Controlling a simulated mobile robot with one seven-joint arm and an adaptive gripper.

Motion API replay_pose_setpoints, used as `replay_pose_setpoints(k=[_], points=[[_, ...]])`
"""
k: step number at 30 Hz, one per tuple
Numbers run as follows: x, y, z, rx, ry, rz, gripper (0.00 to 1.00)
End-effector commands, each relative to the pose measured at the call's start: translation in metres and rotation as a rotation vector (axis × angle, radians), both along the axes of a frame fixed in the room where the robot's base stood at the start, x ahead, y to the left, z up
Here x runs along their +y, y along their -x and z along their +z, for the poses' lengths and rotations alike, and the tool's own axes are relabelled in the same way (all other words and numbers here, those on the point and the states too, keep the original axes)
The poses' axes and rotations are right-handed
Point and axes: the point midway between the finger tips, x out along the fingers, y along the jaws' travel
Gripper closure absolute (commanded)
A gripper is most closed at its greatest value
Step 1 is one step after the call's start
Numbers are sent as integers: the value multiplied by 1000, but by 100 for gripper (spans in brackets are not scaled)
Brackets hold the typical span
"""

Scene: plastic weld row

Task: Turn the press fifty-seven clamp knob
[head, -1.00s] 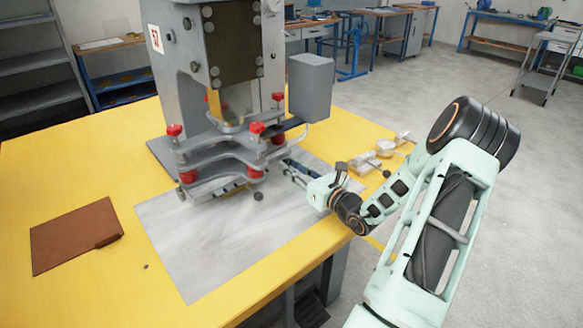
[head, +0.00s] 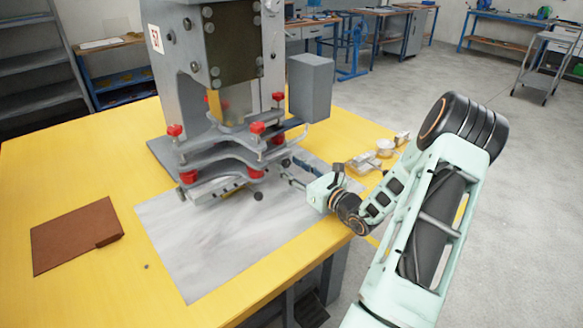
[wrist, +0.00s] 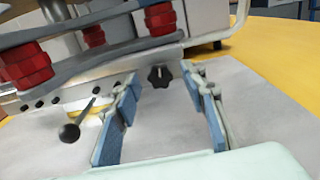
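The press (head: 186,72) stands on the yellow table and carries a 57 label (head: 155,39). In the wrist view, a black star-shaped clamp knob (wrist: 160,76) sits on the front edge of the press's lower plate. It shows as a small dark spot in the head view (head: 286,162). My gripper (wrist: 161,88) is open and empty, its blue-padded fingers to the left and right of the knob in the picture. The knob appears just beyond the fingertips; I see no contact. In the head view my gripper (head: 287,178) is low at the press's right front.
A thin lever with a black ball (wrist: 69,132) sticks out left of my fingers. Red knobs (wrist: 160,18) stand on the plates above. A grey mat (head: 215,245) lies clear in front. A brown pad (head: 75,235) and small parts (head: 384,147) lie on the table.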

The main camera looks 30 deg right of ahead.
Motion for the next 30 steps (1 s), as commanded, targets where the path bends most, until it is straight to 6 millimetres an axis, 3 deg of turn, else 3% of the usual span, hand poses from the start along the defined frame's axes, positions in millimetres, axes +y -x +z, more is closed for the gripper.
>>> replay_pose_setpoints(k=[5, 18, 24, 30], points=[[-3, 15, 0, 1, 1, -2, 61], [-15, 100, 0, 1, 0, -3, 61], [-16, 117, 0, 0, 0, 0, 61], [-17, 119, 0, 0, 0, 0, 61]])
